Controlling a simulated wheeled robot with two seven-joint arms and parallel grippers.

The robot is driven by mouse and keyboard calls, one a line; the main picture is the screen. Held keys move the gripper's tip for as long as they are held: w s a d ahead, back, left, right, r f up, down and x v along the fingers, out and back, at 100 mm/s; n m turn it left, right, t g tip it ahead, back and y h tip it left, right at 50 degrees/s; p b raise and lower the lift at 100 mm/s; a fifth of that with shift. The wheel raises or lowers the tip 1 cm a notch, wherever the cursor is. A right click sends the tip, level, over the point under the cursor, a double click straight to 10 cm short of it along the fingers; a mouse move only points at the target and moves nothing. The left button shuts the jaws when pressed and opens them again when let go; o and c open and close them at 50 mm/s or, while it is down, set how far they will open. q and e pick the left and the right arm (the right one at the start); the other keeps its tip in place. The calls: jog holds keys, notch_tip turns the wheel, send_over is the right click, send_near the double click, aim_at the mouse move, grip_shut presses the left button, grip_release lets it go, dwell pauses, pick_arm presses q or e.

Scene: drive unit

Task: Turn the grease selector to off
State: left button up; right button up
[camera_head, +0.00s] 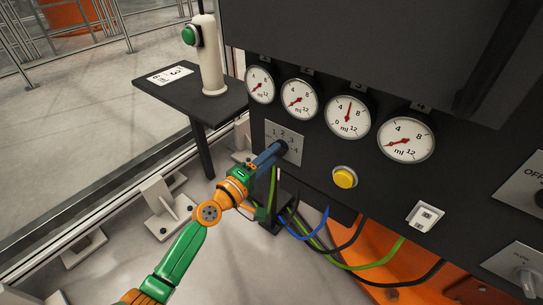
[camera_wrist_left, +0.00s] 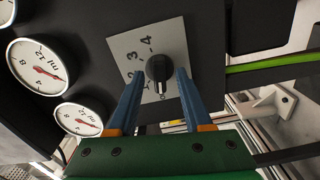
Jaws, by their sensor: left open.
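The grease selector is a black knob (camera_wrist_left: 158,68) on a light grey square plate (camera_wrist_left: 170,38) with printed numbers; the 2, 3 and 4 are readable in the left wrist view. In the head view the plate (camera_head: 288,133) sits under the left gauges, and my fingers cover part of it. My left gripper (camera_wrist_left: 158,74) is open, with one blue finger on each side of the knob; whether they touch it is unclear. The knob's grip bar lies roughly along the fingers. The off label is not clearly readable. My left gripper (camera_head: 277,151) also shows in the head view.
Several round gauges (camera_head: 347,117) line the black panel above the selector. A yellow button (camera_head: 344,178) and a white switch (camera_head: 425,217) are to the right. A small black table (camera_head: 195,98) with a post and green button stands left. Cables (camera_head: 345,249) hang below.

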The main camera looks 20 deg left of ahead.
pick_arm(q)
jog(key=v, duration=0.6)
jog(key=shift+s, duration=0.35)
